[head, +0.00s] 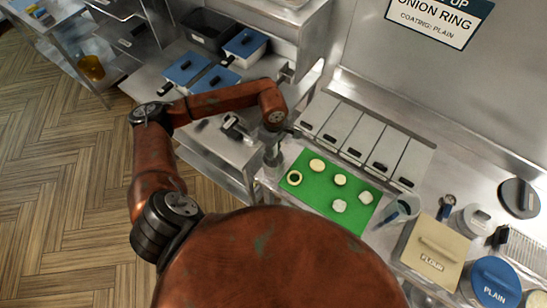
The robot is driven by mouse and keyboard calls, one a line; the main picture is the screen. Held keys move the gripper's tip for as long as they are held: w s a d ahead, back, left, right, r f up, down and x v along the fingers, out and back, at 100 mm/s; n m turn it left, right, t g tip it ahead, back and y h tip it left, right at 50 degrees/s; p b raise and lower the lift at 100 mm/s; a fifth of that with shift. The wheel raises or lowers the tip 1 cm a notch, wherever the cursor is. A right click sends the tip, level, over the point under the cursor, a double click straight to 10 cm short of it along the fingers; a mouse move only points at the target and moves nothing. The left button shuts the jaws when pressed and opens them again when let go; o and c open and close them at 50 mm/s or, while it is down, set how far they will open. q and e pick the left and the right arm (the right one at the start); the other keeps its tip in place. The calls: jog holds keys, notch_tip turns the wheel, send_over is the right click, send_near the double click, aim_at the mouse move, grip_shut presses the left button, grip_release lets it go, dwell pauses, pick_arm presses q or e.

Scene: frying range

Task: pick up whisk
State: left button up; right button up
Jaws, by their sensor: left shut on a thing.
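My left arm comes in from the left and bends down at the wrist. My left gripper (272,155) is at the left edge of the green board, pointing down and shut on a slim thing. It is taken to be the whisk, but it is small and mostly hidden by the gripper, so its wires cannot be made out. The green board (318,198) holds several pale round slices, one of them a dark-centred ring. My right gripper is not in view.
Several lidded steel bins (345,128) stand behind the board. Blue-lidded pans (187,68) sit at the back left. Wooden floor lies left.

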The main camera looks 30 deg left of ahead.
pick_arm(q)
grip_shut()
